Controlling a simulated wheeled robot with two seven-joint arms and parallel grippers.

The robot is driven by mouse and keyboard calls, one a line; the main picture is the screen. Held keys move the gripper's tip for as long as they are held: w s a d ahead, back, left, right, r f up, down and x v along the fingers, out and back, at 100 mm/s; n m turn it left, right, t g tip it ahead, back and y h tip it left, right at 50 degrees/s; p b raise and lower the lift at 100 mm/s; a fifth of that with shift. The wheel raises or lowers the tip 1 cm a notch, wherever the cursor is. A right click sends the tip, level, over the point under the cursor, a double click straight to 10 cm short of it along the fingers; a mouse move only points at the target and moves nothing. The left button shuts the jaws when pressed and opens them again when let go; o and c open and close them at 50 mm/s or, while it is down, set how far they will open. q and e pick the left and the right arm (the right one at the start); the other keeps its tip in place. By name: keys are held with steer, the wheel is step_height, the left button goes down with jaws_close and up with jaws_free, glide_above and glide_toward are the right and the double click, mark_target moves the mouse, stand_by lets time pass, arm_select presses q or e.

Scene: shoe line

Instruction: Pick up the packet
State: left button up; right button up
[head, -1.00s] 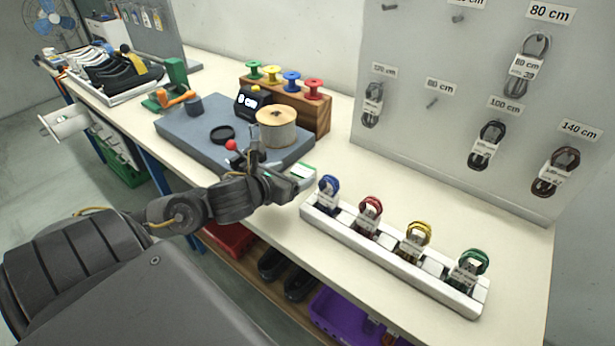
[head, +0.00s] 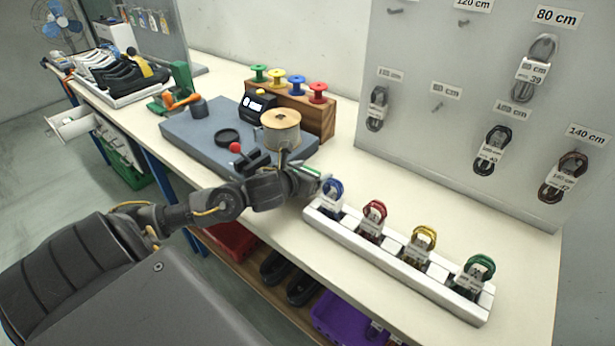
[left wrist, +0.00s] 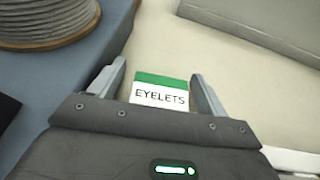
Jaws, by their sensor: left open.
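The packet (left wrist: 160,92) is white with a green top band and the word EYELETS, lying on the cream bench top. In the left wrist view it sits between the two grey fingers of my left gripper (left wrist: 159,70), which is open, with a gap at each side of the packet. The packet's lower part is hidden behind the gripper body. In the head view my left gripper (head: 308,174) is at the bench just left of the blue coil, and only a small green and white part of the packet (head: 312,169) shows. My right gripper is out of view.
A white rack (head: 400,262) with blue, red, yellow and green lace coils stands close to the right of the gripper. A blue-grey mat (head: 205,135) with a cord spool (head: 281,132) lies to the left. The bench behind the rack is clear.

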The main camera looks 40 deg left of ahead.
arm_select(q)
steer(key=shift+w+f, duration=0.1)
steer(key=shift+w, duration=0.35)
steer(key=shift+w+f, duration=0.1)
steer(key=c, duration=0.9)
steer(key=shift+c, duration=1)
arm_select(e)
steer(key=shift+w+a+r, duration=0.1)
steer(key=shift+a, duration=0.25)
